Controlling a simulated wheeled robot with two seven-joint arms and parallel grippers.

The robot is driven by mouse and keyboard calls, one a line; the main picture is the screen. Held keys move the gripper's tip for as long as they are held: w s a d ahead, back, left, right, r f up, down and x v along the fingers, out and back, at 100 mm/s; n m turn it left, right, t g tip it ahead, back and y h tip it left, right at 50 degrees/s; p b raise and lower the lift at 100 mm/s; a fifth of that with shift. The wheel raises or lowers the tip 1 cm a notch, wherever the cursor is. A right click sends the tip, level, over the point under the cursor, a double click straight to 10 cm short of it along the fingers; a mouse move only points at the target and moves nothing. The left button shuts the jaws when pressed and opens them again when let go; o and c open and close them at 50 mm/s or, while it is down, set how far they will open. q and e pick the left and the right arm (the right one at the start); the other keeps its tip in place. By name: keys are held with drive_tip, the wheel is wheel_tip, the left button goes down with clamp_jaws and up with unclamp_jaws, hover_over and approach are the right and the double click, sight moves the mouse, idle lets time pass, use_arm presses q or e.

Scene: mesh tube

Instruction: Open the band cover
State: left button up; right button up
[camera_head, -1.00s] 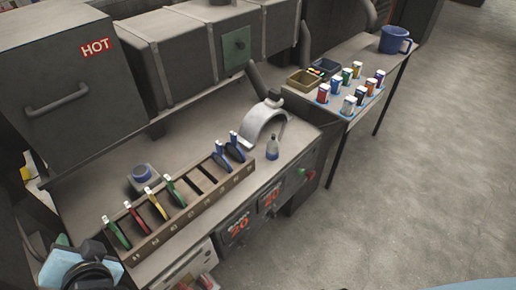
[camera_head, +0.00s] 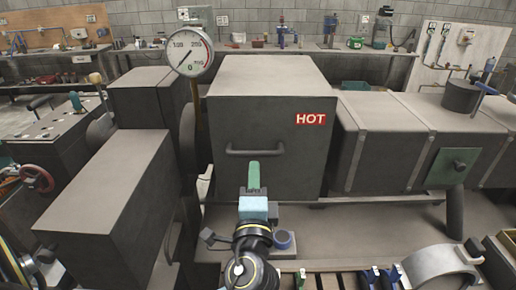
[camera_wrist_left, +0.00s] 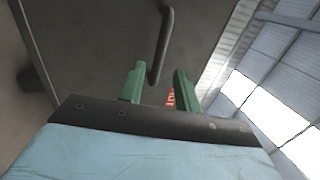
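A large dark grey box-shaped cover (camera_head: 265,130) with a red HOT label (camera_head: 311,119) stands in the middle of the head view. A dark bar handle (camera_head: 255,150) runs across its front. My left gripper (camera_head: 254,175) is raised in front of the cover, its green fingers just below the handle in the picture. In the left wrist view the two green fingers (camera_wrist_left: 158,80) are apart with nothing held. The handle (camera_wrist_left: 163,45) appears beyond and between them; the remaining gap is hard to judge. My right gripper is out of view.
A dial gauge (camera_head: 190,52) on a post stands left of the cover. A ribbed duct (camera_head: 410,140) adjoins it on the right. A curved metal band (camera_head: 438,266) lies on the bench at lower right. A lower grey box (camera_head: 115,205) is at left.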

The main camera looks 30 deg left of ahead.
sight(255, 156)
use_arm(q)
drive_tip(key=p+x, duration=0.2)
drive_tip(key=x, duration=0.5)
drive_tip(key=shift+w+a, duration=0.15)
drive_tip(key=shift+w, duration=0.25)
drive_tip(key=shift+c, duration=0.4)
clamp_jaws()
